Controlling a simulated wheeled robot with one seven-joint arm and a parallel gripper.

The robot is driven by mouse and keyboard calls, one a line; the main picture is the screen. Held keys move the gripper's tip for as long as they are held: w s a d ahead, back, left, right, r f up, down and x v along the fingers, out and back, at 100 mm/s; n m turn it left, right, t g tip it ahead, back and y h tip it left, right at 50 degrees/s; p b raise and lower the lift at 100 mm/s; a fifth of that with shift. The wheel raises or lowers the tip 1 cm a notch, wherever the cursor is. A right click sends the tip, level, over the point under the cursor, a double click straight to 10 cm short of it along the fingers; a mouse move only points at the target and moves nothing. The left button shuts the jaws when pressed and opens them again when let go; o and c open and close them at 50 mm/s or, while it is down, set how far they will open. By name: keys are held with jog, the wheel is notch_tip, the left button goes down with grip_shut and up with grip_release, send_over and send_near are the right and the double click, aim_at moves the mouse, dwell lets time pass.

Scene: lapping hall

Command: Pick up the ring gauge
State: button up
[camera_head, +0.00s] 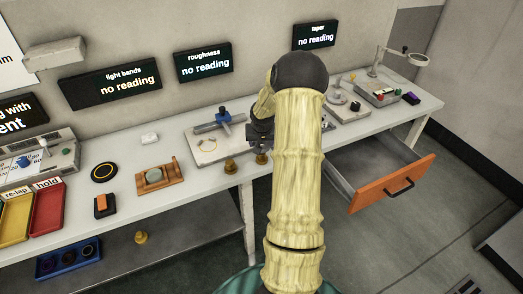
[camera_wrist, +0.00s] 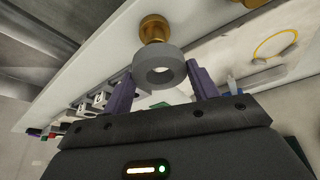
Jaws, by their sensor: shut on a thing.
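The ring gauge (camera_wrist: 146,60) is a thick grey ring with a round hole, seen in the wrist view. My gripper (camera_wrist: 161,72) has its two purple fingers on either side of the ring and is shut on it. A brass knob-shaped piece (camera_wrist: 155,26) shows just beyond the ring; I cannot tell whether they touch. In the head view my gripper (camera_head: 261,148) is over the bench, near the grey plate, and the ring cannot be made out there.
Two brass pieces (camera_head: 230,166) stand at the bench's front edge near my gripper. A grey plate (camera_head: 205,155) with a blue clamp lies to the left. An open orange-fronted drawer (camera_head: 392,183) juts out at right. A wooden holder (camera_head: 160,182) and trays (camera_head: 47,208) are farther left.

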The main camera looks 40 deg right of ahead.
notch_tip(320, 180, up, 4)
jog(key=shift+r, duration=0.15)
dwell(0.5)
